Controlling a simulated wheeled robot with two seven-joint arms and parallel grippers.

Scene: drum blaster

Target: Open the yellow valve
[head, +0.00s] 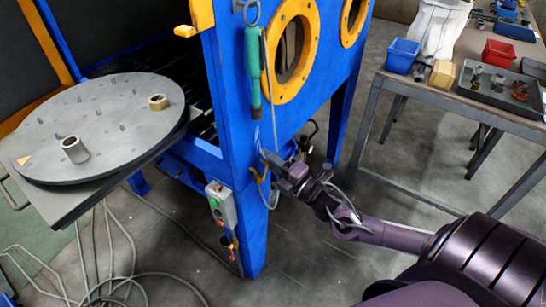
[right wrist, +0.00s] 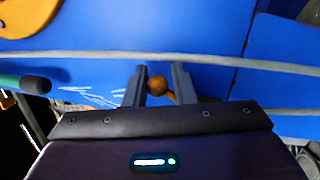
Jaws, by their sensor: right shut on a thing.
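The yellow valve (head: 261,179) is on the blue cabinet's front corner post, above and to the right of the grey button box. Its lower part shows beside my right gripper (head: 273,163), which covers the rest. In the right wrist view, a rounded orange-brown end of the valve (right wrist: 157,85) sits between the two dark fingers of my right gripper (right wrist: 158,82). The fingers are shut on it. My left gripper is not in view.
The blue cabinet (head: 232,90) has yellow-rimmed round ports and a hanging green-handled tool (head: 253,65). A button box (head: 221,206) is below. A round turntable (head: 98,125) stands at left; a workbench (head: 450,100) with bins stands at right. Hoses lie on the floor.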

